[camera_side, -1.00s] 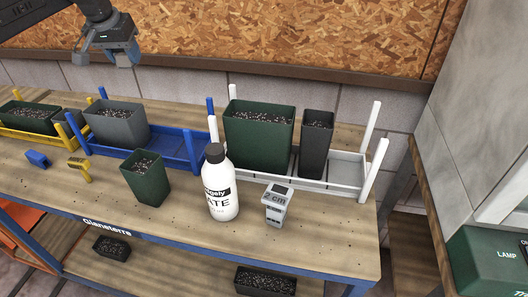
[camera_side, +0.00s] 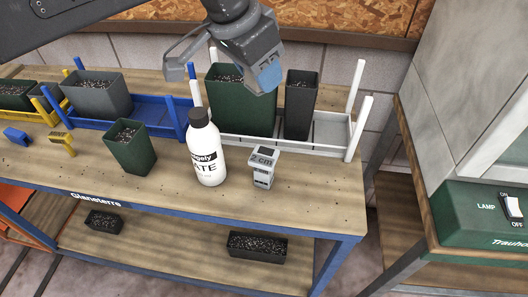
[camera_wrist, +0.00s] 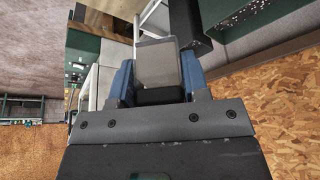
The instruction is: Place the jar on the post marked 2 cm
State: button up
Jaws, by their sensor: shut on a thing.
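The post marked 2 cm (camera_side: 263,168) is a short grey block with a dark square on top. It stands upright near the table's front edge, right of a white bottle. My gripper (camera_side: 267,78) hangs above and behind the post, in front of the green planter. In the wrist view my gripper (camera_wrist: 158,78) is shut on a pale grey, see-through jar (camera_wrist: 158,62) with a dark part at its near end, between the blue fingers. In the side view the jar is hidden or cannot be made out.
The white bottle with a black cap (camera_side: 207,150) stands close left of the post. A small green pot (camera_side: 131,148) is further left. Behind are a white rack (camera_side: 328,128), a tall green planter (camera_side: 240,108) and a black pot (camera_side: 300,105). Bare tabletop lies right of the post.

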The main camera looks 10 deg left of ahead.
aim_at(270, 152)
jog(key=shift+s+d+f, duration=0.1)
jog(key=shift+s+d, duration=0.5)
jog(key=shift+d, duration=0.05)
notch_tip(270, 152, down, 15)
jog(key=shift+w+a+r, duration=0.1)
jog(key=shift+w+a, duration=0.05)
jog(key=o, duration=0.9)
jog(key=shift+f, duration=0.2)
jog(key=shift+o, duration=0.2)
jog(key=shift+r, duration=0.1)
jog(key=v, duration=1.2)
jog(key=shift+a+r, duration=0.1)
jog(key=shift+a, duration=0.05)
